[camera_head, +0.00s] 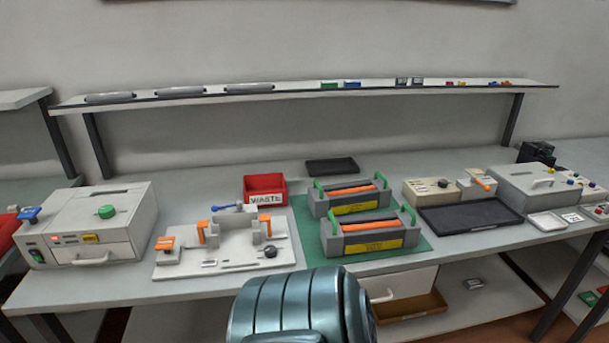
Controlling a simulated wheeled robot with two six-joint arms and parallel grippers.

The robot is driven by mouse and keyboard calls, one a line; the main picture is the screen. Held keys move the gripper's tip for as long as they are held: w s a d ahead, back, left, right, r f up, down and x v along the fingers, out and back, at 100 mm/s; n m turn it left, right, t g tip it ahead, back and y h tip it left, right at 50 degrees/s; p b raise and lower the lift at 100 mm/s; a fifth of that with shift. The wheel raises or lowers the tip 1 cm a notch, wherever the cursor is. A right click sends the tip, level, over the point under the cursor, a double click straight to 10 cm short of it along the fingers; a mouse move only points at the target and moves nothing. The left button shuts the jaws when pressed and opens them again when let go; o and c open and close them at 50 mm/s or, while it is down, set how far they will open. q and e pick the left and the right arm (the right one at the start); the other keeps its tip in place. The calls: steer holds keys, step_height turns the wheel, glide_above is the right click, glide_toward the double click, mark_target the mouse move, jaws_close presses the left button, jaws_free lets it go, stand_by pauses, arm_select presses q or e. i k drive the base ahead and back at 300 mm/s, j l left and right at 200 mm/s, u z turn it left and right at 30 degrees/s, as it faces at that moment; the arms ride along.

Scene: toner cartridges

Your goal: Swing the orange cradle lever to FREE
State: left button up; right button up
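A pale cradle fixture (225,262) sits on the bench left of centre. It carries several orange parts: an orange block (165,243) at its left, an upright orange piece (202,231) in the middle and an orange piece (267,226) at the right. I cannot tell which of these is the lever, and no FREE label is readable. A dark round knob (271,251) is at its front right. A blue-ended rod (224,207) shows at its back. Neither of my grippers is in view.
Two grey cartridges (374,246) with green handles stand on a green mat (428,243) to the right. A red WASTE bin (265,182) is behind the cradle. A white machine (85,225) stands left. A teal ribbed part of mine blocks the bench's front middle.

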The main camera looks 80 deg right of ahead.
mark_target(487, 188)
steer(key=z, duration=3.15)
